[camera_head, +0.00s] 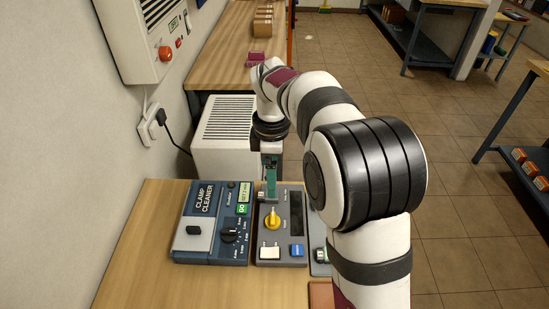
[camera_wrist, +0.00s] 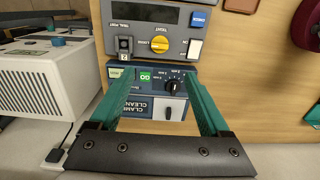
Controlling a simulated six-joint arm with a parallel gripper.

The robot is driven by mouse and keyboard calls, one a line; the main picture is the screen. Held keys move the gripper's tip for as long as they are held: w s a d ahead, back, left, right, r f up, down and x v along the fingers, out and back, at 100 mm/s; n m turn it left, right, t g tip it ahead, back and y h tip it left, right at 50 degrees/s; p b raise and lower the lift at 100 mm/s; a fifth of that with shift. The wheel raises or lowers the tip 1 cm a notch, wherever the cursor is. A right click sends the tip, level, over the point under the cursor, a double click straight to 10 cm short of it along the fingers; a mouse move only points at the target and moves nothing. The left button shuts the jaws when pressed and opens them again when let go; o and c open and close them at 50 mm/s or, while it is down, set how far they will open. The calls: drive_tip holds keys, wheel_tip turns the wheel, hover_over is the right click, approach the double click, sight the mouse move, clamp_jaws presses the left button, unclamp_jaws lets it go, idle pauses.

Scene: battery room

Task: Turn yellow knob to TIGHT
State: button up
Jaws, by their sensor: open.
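The yellow knob (camera_head: 273,221) sits on a grey panel box (camera_head: 295,250) on the wooden bench. In the head view its narrow pointer part seems to point away from me, towards the top of the picture. In the wrist view the yellow knob (camera_wrist: 159,45) shows beyond my fingertips, with small lettering beside it; its exact setting is too small to tell. My gripper (camera_head: 271,183) hangs over the far end of the grey box, beyond the knob. In the wrist view my gripper (camera_wrist: 160,76) has two green fingers spread apart with nothing between them, clear of the knob.
A blue Clamp Cleaner box (camera_head: 208,236) with a black dial (camera_head: 229,235) stands left of the grey box. The grey box also carries a white switch (camera_head: 270,252) and a blue button (camera_head: 296,250). A white vented unit (camera_head: 222,130) stands behind. Bare bench (camera_head: 150,250) lies left.

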sight(273, 218)
wheel_tip(273, 218, down, 16)
drive_tip(key=shift+r, duration=0.25)
clamp_jaws()
